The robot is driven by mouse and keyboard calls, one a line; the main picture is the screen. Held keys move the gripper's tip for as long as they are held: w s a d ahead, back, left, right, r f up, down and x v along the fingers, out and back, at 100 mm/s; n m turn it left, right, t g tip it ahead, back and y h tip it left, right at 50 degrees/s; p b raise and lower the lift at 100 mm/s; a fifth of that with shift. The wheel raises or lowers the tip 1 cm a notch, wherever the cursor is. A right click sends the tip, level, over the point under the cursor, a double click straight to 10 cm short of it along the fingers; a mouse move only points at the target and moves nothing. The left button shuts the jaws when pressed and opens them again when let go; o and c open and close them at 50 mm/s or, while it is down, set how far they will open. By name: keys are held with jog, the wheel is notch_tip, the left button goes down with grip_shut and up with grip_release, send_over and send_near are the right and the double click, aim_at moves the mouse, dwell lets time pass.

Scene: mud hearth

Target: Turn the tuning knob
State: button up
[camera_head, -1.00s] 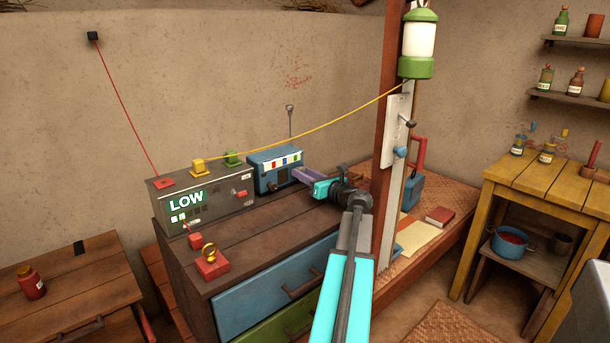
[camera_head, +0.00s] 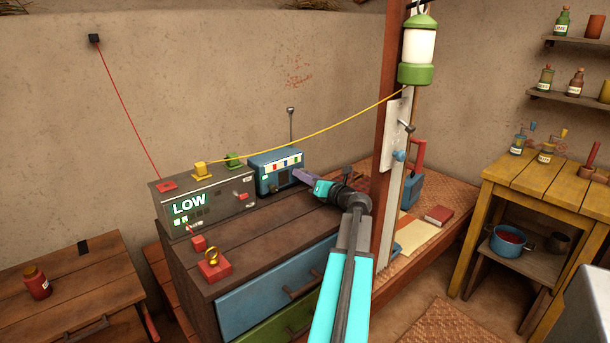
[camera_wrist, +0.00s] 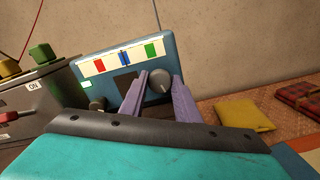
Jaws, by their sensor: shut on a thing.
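The blue radio (camera_head: 268,180) stands on the dark wooden cabinet, with a white dial strip of red, blue and green marks. In the wrist view the radio (camera_wrist: 168,48) fills the middle. A round grey tuning knob (camera_wrist: 159,81) sits on its front at the lower right. My gripper (camera_wrist: 158,84) has its two purple fingers on either side of this knob, shut on it. In the head view my gripper (camera_head: 298,176) reaches the radio front from the right, and its fingers hide the knob. A second dark knob (camera_wrist: 97,103) is at the radio's lower left.
A grey box (camera_head: 203,199) with a lit "LOW" display stands left of the radio. A yellow wire (camera_head: 320,133) runs from it to the green lantern (camera_head: 416,60). A wooden post (camera_head: 387,150) stands right of my arm.

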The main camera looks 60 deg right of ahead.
jog(key=o, duration=1)
jog(key=shift+o, duration=0.2)
jog(key=shift+v, duration=3.8)
